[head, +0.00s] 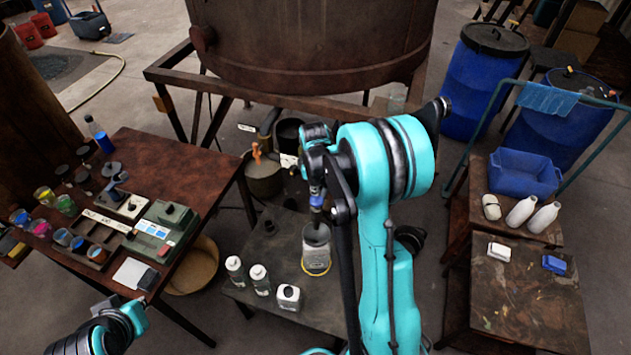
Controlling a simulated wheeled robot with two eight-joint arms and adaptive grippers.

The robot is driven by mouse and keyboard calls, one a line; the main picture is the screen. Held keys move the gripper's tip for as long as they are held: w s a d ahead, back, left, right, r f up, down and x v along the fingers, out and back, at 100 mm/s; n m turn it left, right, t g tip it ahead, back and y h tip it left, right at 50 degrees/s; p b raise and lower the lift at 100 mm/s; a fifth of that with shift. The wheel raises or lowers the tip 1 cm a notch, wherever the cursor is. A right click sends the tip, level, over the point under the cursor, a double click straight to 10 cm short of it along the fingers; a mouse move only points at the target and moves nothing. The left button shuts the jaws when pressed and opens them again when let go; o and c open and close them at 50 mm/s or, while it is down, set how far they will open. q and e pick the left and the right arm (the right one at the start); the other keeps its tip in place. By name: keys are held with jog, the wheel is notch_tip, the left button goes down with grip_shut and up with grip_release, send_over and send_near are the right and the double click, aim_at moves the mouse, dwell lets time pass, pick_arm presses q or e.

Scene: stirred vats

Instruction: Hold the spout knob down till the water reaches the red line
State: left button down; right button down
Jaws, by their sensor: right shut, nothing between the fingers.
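A clear jar (316,255) with a yellow ring round its base stands on the low dark table, below my right gripper. My right gripper (317,203) points down over the jar's top, shut, with nothing visible between its fingers. I cannot make out the spout knob; my right arm and gripper cover that area. The red line and the water level are too small or hidden to tell.
Two white bottles (260,280) and a square white container (288,297) stand left of the jar. A large rusty vat (310,45) stands behind on a frame. A brown table (170,155) with paint pots is at left; a side table (530,300) is at right.

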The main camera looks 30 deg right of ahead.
aim_at(316, 201)
jog(key=shift+w+d+f, duration=0.1)
jog(key=shift+f, duration=0.9)
jog(key=shift+w+d+f, duration=0.1)
jog(key=shift+f, duration=0.85)
notch_tip(316, 201, down, 2)
jog(key=b, duration=0.3)
jog(key=shift+s+f, duration=0.1)
jog(key=shift+f, duration=0.15)
jog(key=shift+s+a+r, duration=0.2)
jog(key=shift+s+a, duration=0.05)
jog(key=shift+s, duration=0.05)
jog(key=shift+w+f, duration=0.1)
jog(key=shift+f, duration=0.05)
jog(key=shift+w+d+f, duration=0.2)
jog(key=shift+w, duration=0.05)
jog(key=shift+r, duration=0.15)
dwell(4.5)
